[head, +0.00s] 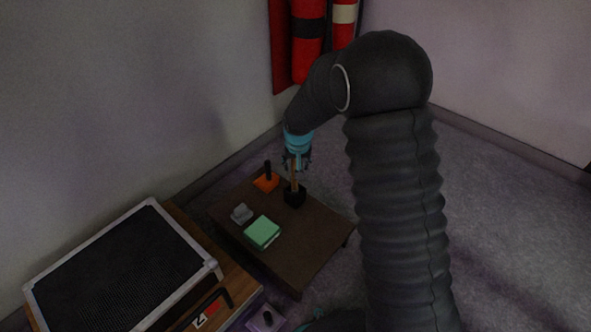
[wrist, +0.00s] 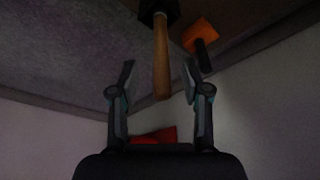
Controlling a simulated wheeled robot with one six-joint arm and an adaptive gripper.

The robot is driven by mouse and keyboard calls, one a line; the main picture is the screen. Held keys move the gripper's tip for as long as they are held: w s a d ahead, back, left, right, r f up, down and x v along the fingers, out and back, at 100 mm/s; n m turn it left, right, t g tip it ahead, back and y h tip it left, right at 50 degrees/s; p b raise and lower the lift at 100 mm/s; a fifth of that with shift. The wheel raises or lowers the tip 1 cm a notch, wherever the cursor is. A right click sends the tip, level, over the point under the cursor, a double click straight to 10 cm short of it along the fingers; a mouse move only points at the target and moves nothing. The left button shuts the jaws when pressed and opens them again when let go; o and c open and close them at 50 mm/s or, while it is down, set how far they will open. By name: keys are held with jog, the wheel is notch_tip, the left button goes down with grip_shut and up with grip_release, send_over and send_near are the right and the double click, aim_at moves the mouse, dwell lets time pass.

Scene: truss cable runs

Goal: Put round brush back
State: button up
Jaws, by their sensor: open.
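What looks like the round brush is a wooden handle (head: 294,182) standing upright from a dark block (head: 295,197) on the low brown table (head: 290,255). I cannot tell whether that block is the brush head or a holder. My gripper (head: 297,162) is above it, pointing down, at the top of the handle. In the wrist view the handle (wrist: 161,65) lies between the two spread fingers of my gripper (wrist: 160,80), with gaps on both sides. The gripper is open and holds nothing.
An orange block with a black handle (head: 266,181) stands just left of the brush. A grey item (head: 241,213) and a green block (head: 262,232) are also on the table. A black-topped case (head: 120,270) is at left. Red cylinders (head: 308,40) hang at the wall.

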jog(key=v, duration=0.4)
jog(key=shift+s+r, duration=0.15)
jog(key=shift+r, duration=0.25)
jog(key=shift+r, duration=0.1)
jog(key=s+d+r+t, duration=0.1)
jog(key=s+d+r, duration=0.5)
jog(key=s+r, duration=0.15)
jog(key=s+d+r, duration=0.6)
jog(key=r, duration=0.3)
jog(key=s+d+r, duration=0.2)
jog(key=s+d, duration=0.1)
jog(key=s, duration=0.6)
jog(key=s+d+r+m+t, duration=0.1)
jog(key=s+d, duration=0.2)
jog(key=s, duration=0.7)
jog(key=shift+s+d+r+h, duration=0.15)
jog(key=shift+d+r+h, duration=0.15)
jog(key=shift+r, duration=0.1)
